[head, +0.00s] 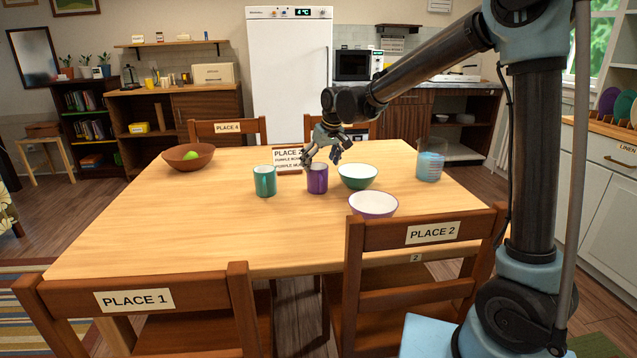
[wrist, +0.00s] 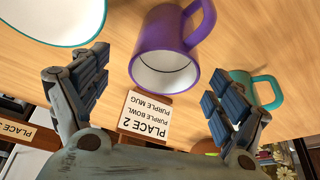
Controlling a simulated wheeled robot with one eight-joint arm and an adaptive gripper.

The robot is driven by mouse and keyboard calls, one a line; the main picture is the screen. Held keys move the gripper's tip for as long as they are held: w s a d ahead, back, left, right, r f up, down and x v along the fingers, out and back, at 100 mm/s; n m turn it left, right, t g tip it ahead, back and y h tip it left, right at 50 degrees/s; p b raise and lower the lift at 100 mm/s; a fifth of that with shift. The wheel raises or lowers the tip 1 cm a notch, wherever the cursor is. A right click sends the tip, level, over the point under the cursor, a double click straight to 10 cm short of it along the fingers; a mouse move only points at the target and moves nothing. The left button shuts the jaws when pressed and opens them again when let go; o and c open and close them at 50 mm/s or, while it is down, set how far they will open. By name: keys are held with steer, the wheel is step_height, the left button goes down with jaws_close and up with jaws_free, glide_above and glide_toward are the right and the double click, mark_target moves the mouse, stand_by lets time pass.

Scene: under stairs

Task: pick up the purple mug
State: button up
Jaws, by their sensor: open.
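The purple mug (head: 317,181) stands upright on the wooden table, between the green mug and the green bowl. In the wrist view the purple mug (wrist: 160,38) shows its white inside, with its handle at the upper right. My gripper (head: 322,158) is open and empty, just above and behind the mug in the head view. In the wrist view the fingers of my gripper (wrist: 155,76) are spread wide, one to each side of the mug's rim. I see no finger contact. A card (wrist: 143,118) reads "PLACE 2, PURPLE BOWL, PURPLE MUG".
The green mug (head: 265,181) stands left of the purple mug. The green bowl (head: 357,181) is close on its right, and the purple-rimmed bowl (head: 373,211) is nearer the front. A blue-tinted glass (head: 431,167) stands farther right.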

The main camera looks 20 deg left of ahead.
mark_target(316, 176)
steer(key=shift+s+x, duration=0.1)
steer(key=shift+x, duration=1.55)
steer(key=shift+s+x, duration=0.15)
steer(key=shift+x, duration=1.55)
steer(key=c, duration=1.4)
